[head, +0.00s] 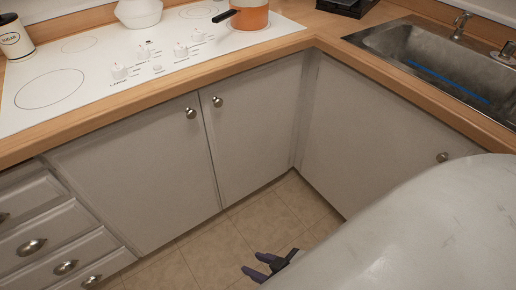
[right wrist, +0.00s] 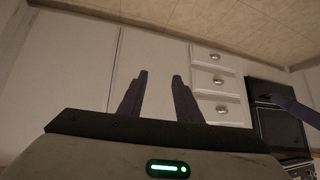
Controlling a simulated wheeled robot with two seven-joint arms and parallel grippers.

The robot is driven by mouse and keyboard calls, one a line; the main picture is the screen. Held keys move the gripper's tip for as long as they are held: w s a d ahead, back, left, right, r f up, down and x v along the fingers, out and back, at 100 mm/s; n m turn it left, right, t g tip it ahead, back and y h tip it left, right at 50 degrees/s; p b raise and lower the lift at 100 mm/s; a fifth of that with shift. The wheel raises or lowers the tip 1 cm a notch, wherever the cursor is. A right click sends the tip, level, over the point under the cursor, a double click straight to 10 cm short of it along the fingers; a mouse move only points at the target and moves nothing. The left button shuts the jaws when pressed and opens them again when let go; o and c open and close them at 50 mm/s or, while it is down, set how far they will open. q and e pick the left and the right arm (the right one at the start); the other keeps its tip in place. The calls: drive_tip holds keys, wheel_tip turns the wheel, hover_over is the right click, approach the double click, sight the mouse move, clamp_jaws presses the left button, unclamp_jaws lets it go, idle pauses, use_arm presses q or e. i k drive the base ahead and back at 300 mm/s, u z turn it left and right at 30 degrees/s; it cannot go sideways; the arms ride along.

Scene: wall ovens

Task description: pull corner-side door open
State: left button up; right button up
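Two pale cabinet doors stand side by side under the cooktop in the head view. The one nearer the corner (head: 255,125) is shut, with a round metal knob (head: 217,101) at its upper left. The left door (head: 140,175) is also shut, its knob (head: 191,112) at its upper right. My right gripper (head: 250,262) is low over the floor, below and apart from the corner-side door. In the right wrist view its two dark fingers (right wrist: 160,76) are spread with nothing between them. My left gripper does not show in the head view.
A sink-side door (head: 370,130) meets the corner at right; my arm covers part of it. Drawers (head: 50,235) with metal pulls stand at left. An orange pot (head: 250,18) sits on the cooktop (head: 110,60). Tiled floor (head: 215,245) before the doors is clear.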

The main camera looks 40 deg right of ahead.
sight(249, 115)
drive_tip(key=k, duration=0.65)
drive_tip(key=u, duration=0.45)
drive_tip(key=i, duration=1.2)
drive_tip(key=z, duration=0.6)
